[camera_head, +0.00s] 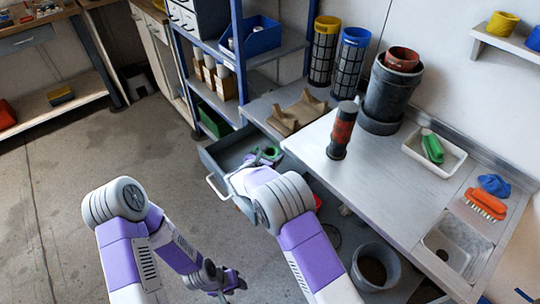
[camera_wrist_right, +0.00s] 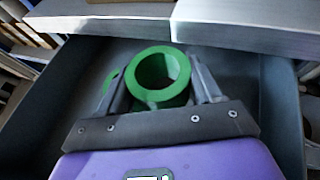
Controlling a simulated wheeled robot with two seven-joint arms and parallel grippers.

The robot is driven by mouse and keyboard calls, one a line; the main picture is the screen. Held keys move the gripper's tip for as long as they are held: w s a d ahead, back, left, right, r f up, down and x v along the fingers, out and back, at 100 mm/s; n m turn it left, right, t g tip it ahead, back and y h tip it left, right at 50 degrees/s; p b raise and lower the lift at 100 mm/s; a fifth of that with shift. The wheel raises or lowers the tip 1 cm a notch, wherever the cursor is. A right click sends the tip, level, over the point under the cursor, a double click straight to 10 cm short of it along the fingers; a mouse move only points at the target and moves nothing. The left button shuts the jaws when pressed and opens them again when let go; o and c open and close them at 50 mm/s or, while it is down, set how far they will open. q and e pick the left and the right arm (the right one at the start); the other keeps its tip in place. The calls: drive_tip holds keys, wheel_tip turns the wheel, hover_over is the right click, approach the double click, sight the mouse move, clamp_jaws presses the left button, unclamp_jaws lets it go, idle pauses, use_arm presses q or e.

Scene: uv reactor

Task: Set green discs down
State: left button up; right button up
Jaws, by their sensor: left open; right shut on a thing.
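A green disc with a round hole (camera_wrist_right: 182,93) is held between the fingers of my right gripper (camera_wrist_right: 160,88) in the right wrist view. The drawer (camera_wrist_right: 238,75) lies open below and around it. Another bit of green (camera_wrist_right: 110,80) shows behind the left finger, mostly hidden. In the head view the green (camera_head: 270,152) shows at my right gripper (camera_head: 262,158), inside the open grey drawer (camera_head: 215,158) under the bench. Whether the held disc touches the drawer floor I cannot tell. My left gripper (camera_head: 232,284) is low over the floor, empty and away from the drawer.
The bench (camera_head: 385,185) holds a dark red-banded cylinder (camera_head: 342,130), a dark pot (camera_head: 390,92) and a white tray with a green brush (camera_head: 432,148). A grey bucket (camera_head: 375,267) stands under the bench.

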drive_tip(key=o, duration=0.8)
drive_tip(key=shift+c, duration=0.2)
drive_tip(key=shift+r+p, duration=0.45)
drive_tip(key=shift+r, duration=0.05)
drive_tip(key=p+v, duration=0.3)
drive_tip(key=v, duration=0.9)
drive_tip(key=shift+r, duration=0.2)
